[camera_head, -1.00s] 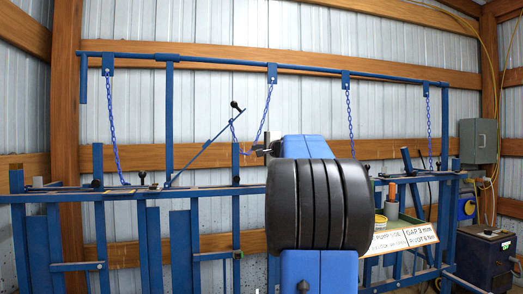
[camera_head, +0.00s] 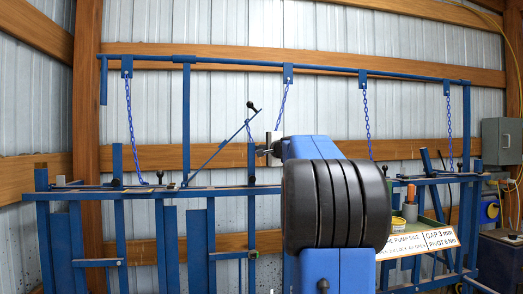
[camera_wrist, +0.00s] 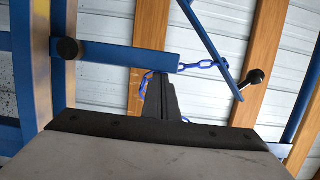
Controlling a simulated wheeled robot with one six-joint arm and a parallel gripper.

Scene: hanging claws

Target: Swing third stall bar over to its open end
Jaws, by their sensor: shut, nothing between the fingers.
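A slim blue bar (camera_head: 222,146) with a black knob at its top end stands tilted on the blue stall frame in the head view. The same kind of tilted bar with a knob (camera_wrist: 205,35) shows in the wrist view. A blue chain (camera_wrist: 200,66) runs between it and the end of a flat blue bar (camera_wrist: 125,56). I cannot tell for sure which bar is the third. My gripper (camera_wrist: 162,85) is shut and empty, just below that flat bar's end in the picture; a chain loop shows beside its fingers. In the head view my gripper (camera_head: 267,151) is partly hidden by my arm.
Blue chains (camera_head: 130,115) hang from the top rail (camera_head: 330,69) along the frame. A white sign (camera_head: 420,243), small containers (camera_head: 410,210) and a grey wall box (camera_head: 502,141) are at the right. Wooden wall beams and corrugated metal lie behind.

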